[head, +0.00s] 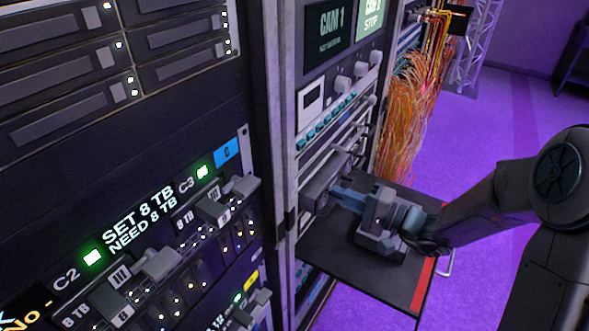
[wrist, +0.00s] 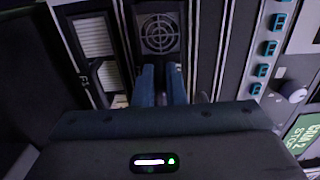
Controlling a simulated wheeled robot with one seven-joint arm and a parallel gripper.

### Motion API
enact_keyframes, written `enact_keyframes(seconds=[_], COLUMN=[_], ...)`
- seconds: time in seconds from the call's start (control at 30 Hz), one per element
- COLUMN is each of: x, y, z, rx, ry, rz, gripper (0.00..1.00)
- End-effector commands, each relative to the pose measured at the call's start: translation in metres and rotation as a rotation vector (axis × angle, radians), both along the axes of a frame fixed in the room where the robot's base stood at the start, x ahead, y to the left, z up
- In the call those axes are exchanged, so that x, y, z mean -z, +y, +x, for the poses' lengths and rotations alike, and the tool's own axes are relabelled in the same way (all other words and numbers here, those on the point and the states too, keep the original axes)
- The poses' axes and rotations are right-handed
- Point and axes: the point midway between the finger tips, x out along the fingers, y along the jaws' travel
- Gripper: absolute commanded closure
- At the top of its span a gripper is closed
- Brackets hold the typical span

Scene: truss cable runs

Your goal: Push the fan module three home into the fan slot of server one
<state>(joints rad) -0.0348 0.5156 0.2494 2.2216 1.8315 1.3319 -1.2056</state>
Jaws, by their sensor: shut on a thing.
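In the wrist view a dark fan module (wrist: 160,35) with a round, ringed grille lies just beyond the tips of my gripper (wrist: 163,72). The two blue fingers are close together and shut on its near end, whose grip part is mostly hidden. In the head view my gripper (head: 338,194) points left at the rack, with its fingers at a grey box-like front (head: 318,188) on the server row. I cannot tell from here how deep the module sits in its slot.
A black pull-out shelf (head: 402,283) with a red edge lies below my gripper. Orange cables (head: 405,110) hang behind it. Left stands a rack with drive bays (head: 160,265). A pale louvred panel (wrist: 95,40) flanks the module. Purple floor at right is open.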

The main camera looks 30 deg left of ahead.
Motion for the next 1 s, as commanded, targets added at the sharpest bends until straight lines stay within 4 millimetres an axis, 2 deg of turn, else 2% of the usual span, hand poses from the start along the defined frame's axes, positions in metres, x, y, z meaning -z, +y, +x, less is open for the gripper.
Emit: enact_keyframes(seconds=[0.5,0.83,0.87,0.93,1.0], x=[-0.001,-0.001,-0.001,-0.001,-0.001], y=[-0.028,-0.030,-0.030,-0.030,-0.030], z=[-0.002,-0.002,-0.002,-0.002,-0.002], rx=[0.002,0.000,0.000,0.000,0.000], ry=[-0.001,0.000,0.000,0.000,0.000], rz=[0.002,0.001,0.001,0.001,0.001], gripper=[1.00,1.00,0.84,0.64,0.64])
